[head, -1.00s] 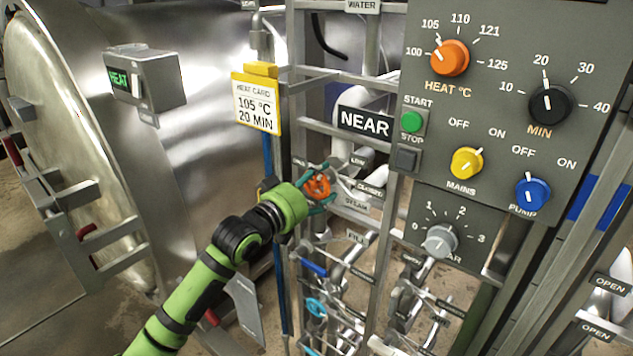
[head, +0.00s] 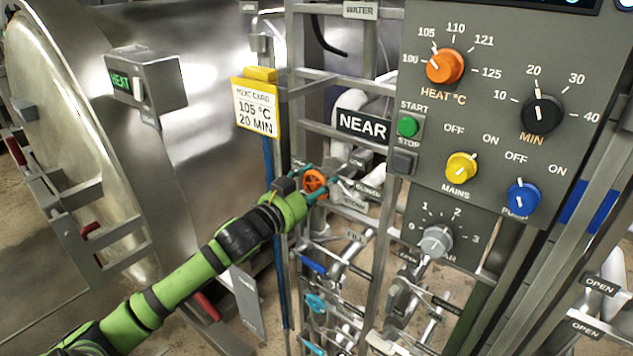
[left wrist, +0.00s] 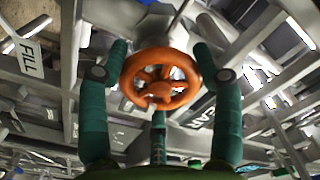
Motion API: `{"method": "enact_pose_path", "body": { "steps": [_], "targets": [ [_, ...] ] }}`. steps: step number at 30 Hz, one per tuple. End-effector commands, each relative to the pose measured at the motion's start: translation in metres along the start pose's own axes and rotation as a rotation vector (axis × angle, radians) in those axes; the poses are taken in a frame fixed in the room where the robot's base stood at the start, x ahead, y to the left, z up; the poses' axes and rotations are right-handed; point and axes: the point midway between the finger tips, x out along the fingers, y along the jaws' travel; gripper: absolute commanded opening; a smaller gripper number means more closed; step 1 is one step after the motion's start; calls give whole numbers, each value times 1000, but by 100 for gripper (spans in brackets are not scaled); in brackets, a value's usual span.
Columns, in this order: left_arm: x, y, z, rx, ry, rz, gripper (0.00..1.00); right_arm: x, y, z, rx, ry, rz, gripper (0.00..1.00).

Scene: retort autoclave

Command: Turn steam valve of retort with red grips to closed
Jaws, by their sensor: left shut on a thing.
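The steam valve's orange handwheel (head: 315,181) is on the pipework left of the control panel. It also shows large in the left wrist view (left wrist: 160,78). A steam label (head: 354,202) and a closed label (head: 368,190) sit just right of it. My left gripper (head: 312,184) has its green fingers around the wheel, one on either side and one below, in the left wrist view (left wrist: 160,85). It is shut on the wheel. The retort with red grips (head: 90,229) stands at left. My right gripper is not in view.
The grey control panel (head: 480,110) with several knobs stands close on the right. A NEAR sign (head: 362,124) and metal frame bars surround the valve. A yellow heat card (head: 255,105) hangs left of it. Blue-handled valves (head: 314,265) lie below.

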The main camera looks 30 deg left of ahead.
Motion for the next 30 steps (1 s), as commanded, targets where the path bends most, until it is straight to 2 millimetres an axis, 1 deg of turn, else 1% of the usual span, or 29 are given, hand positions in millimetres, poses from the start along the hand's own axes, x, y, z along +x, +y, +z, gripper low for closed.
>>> {"method": "enact_pose_path", "body": {
  "steps": [1, 6, 12, 28, 29, 30],
  "targets": [
    [0, 4, 9, 30, -23, 9, 33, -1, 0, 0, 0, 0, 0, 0],
    [0, 4, 9, 117, -22, 10, 33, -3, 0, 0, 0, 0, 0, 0],
    [0, 4, 9, 176, -21, 11, 33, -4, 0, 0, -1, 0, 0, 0],
    [0, 4, 9, 201, -20, 10, 33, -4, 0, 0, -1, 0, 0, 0],
    [0, 4, 9, 201, -20, 10, 73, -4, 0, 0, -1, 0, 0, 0],
    [0, 4, 9, 201, -20, 10, 89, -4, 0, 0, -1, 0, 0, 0]
  ]
}}
